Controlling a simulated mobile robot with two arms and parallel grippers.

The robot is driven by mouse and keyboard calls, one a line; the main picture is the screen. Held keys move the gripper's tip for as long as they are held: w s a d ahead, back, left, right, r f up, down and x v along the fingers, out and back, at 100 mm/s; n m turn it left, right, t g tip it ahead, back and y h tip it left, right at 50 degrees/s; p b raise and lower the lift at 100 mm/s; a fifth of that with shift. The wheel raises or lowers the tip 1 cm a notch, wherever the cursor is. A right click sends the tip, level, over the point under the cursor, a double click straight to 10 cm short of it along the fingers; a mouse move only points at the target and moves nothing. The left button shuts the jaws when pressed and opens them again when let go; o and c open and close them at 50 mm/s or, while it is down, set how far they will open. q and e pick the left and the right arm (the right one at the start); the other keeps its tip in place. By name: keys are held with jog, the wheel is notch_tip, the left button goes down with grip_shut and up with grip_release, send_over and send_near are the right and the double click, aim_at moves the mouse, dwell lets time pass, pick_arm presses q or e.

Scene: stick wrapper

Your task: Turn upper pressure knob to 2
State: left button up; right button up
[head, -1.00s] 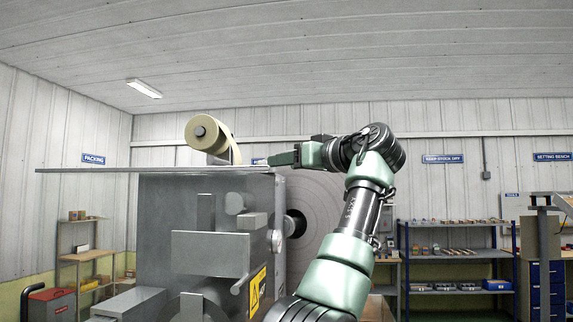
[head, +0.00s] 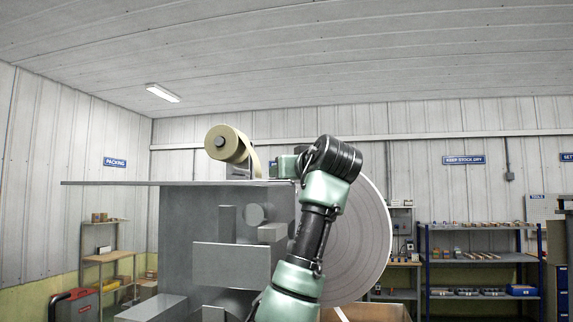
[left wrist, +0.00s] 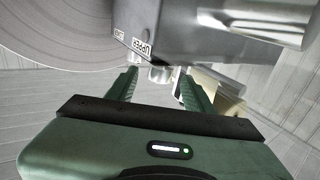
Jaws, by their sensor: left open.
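The machine (head: 175,235) is a grey metal box with a flat top plate. In the left wrist view a panel on it carries an "UPPER" label (left wrist: 141,47) and a second small label that I cannot read surely. The gripper is open and holds nothing; I cannot tell how far the knob lies from the fingertips. Its setting is not readable. In the head view my left gripper (head: 284,167) is partly hidden behind my own arm. My right gripper is not in view.
A big pale disc-shaped roll (head: 365,240) stands behind the machine, right of it. A beige roll (head: 228,146) sits above the top plate (head: 110,183). Shelves (head: 480,257) stand at the back right, and a shelf (head: 105,256) at the left.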

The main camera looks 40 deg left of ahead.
pick_arm(q)
jog(key=shift+w+a, duration=0.2)
jog(key=shift+a, duration=0.45)
jog(key=shift+w, duration=0.1)
jog(key=shift+d, duration=0.2)
grip_shut()
jog(key=shift+w+d+n+g+y, duration=0.15)
jog(key=shift+n+g+y, duration=0.35)
jog(key=shift+g, duration=0.35)
jog(key=shift+w+n+g+y, duration=0.1)
jog(key=shift+n+g+y, duration=0.2)
jog(key=shift+n+g, duration=0.45)
jog(key=shift+w+r+n+g+y, duration=0.15)
jog(key=shift+n+g, duration=0.2)
jog(key=shift+g, duration=0.3)
jog(key=shift+s+n+g+y, duration=0.15)
jog(key=shift+n+g, duration=0.15)
jog(key=shift+g, duration=0.35)
jog(key=shift+w, duration=0.1)
jog(key=shift+n+g, duration=0.3)
jog(key=shift+g, duration=0.2)
